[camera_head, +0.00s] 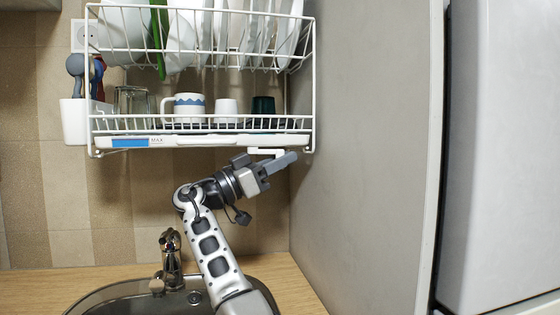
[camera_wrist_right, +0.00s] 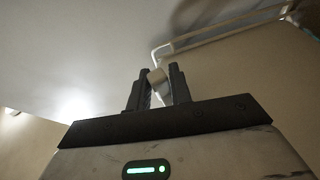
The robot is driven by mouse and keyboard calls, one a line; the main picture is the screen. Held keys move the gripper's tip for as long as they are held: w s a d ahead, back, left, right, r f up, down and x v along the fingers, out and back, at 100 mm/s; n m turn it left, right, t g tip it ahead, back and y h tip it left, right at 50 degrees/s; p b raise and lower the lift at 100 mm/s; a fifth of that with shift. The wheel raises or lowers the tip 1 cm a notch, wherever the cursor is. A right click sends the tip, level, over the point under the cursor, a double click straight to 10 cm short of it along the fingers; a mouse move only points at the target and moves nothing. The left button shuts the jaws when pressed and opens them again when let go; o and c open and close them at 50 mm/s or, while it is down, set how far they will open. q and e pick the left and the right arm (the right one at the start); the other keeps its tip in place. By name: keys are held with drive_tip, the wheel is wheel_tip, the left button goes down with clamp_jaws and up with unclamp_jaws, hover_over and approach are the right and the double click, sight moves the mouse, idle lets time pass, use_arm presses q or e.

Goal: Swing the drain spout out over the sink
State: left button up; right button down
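The drain spout (camera_head: 265,152) is a small white piece under the front right part of the dish rack's drip tray (camera_head: 215,140). My right gripper (camera_head: 288,160) is raised to it from below, its fingers pointing right. The fingers hide part of the spout. The sink (camera_head: 110,292) lies below left, partly hidden by my right arm. My left gripper is not in view.
A white wire rack (camera_head: 203,121) holds plates, a mug and cups above. A grey side panel (camera_head: 365,150) stands close to the right of the gripper. A faucet (camera_head: 171,255) rises at the sink's back edge. The space between tray and sink is clear left of my arm.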

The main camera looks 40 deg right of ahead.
drive_tip(key=shift+s+a+m+g+y+p, duration=0.3)
drive_tip(key=shift+m+g+y, duration=0.45)
drive_tip(key=shift+g, duration=0.6)
drive_tip(key=shift+s+a+m+g+y+p, duration=0.15)
drive_tip(key=shift+a+m+g+y, duration=0.2)
drive_tip(key=shift+m+g+y, duration=0.7)
drive_tip(key=shift+s+a+m+g+y+p, duration=0.3)
drive_tip(key=shift+m+g+y, duration=0.15)
drive_tip(key=shift+g, duration=1.15)
drive_tip(key=c, duration=1.3)
unclamp_jaws()
drive_tip(key=shift+w, duration=0.1)
